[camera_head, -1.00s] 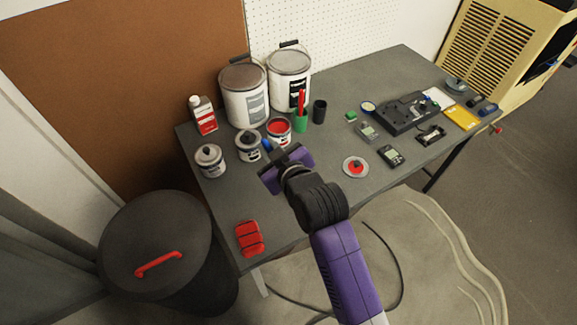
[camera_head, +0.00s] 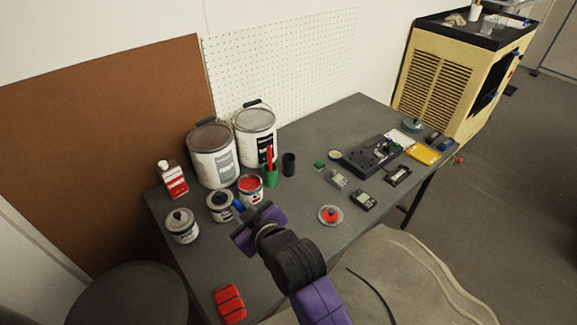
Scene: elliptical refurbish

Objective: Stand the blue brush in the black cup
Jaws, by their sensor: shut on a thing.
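The black cup (camera_head: 289,165) stands upright on the grey table, just right of a green cup (camera_head: 271,177) that holds a red brush (camera_head: 269,156). My gripper (camera_head: 257,222) is over the table's near left part, in front of the paint cans. A small blue piece (camera_head: 238,205), which looks like part of the blue brush, shows at the gripper's far left side. The rest of the brush is hidden by the gripper, so its tilt is hard to tell. The gripper is shut on it, apart from the black cup and nearer to me.
Small paint cans (camera_head: 220,207) and an open red paint can (camera_head: 250,187) stand close to my gripper. Large cans (camera_head: 212,158) stand behind. A red block (camera_head: 229,303) lies at the near edge. Electronics (camera_head: 372,157) fill the right side.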

